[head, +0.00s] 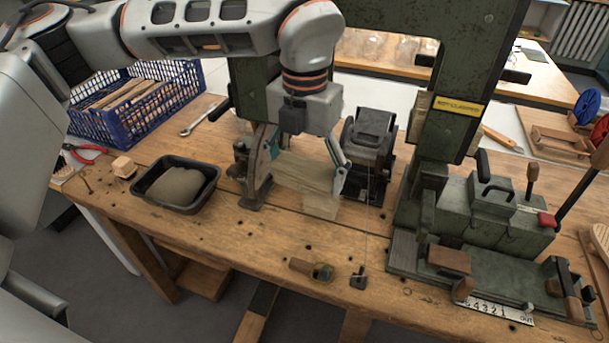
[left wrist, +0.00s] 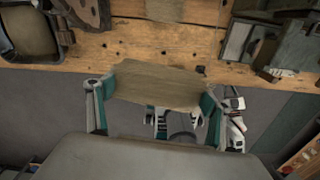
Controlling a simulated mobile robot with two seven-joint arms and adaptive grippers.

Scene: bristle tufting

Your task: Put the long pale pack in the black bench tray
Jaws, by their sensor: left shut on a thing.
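The long pale pack (head: 303,172) is held across my left gripper (head: 301,168), between its two fingers. In the left wrist view the pack (left wrist: 155,86) spans from one fingertip to the other, and the gripper (left wrist: 156,90) is shut on it. The pack appears held above the bench, apart from the tray. The black bench tray (head: 151,190) is on the bench to the left of the gripper, with a grey-brown lump lying in it. Its dark rim shows at the upper left of the left wrist view (left wrist: 57,40). My right gripper is not seen.
A smaller pale block (head: 321,206) shows on the bench below the pack. A blue crate (head: 124,125) stands behind the tray, a wrench (head: 203,116) nearby. A dark clamp-like fixture (head: 255,180) is between tray and pack. A green machine (head: 440,150) stands right.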

